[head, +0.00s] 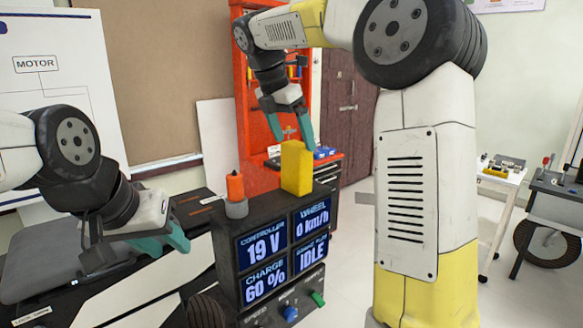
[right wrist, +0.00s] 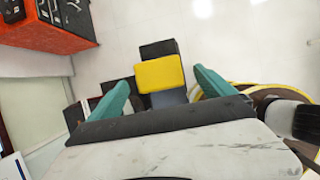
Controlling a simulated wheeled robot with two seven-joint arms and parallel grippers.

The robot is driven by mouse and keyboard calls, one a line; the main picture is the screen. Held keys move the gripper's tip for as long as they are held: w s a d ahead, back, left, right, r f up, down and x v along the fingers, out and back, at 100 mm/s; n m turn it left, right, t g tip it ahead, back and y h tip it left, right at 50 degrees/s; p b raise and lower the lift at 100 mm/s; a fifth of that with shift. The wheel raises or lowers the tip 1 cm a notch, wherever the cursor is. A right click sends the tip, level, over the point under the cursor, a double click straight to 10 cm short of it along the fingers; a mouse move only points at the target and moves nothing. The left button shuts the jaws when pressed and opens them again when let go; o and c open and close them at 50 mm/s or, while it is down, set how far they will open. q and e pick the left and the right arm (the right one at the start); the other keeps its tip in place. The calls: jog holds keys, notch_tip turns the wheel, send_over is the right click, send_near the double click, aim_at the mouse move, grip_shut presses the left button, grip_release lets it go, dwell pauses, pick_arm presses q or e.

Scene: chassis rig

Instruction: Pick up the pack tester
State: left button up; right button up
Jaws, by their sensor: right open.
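A yellow block, which I take for the pack tester (head: 297,168), stands upright on top of a dark display console (head: 243,283). In the right wrist view, the yellow block (right wrist: 160,74) shows between and beyond the fingers, with its top facing the camera. My right gripper (head: 289,130) is open and empty, pointing down just above the block, apart from it. Its two teal fingers also show in the right wrist view (right wrist: 160,88), one on each side of the block. My left gripper (head: 140,248) is low at the left, beside the console; its finger gap is unclear.
A red tool cabinet (head: 258,130) is behind. A white side table (head: 500,175) stands at the right. A black-and-white chassis (head: 165,285) lies under my left arm.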

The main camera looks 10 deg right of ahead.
aim_at(300, 158)
jog(key=x, duration=0.7)
jog(key=shift+w+f, duration=0.1)
jog(key=shift+f, duration=0.1)
jog(key=shift+c, duration=0.2)
jog(key=shift+r, duration=0.1)
jog(key=c, duration=1.7)
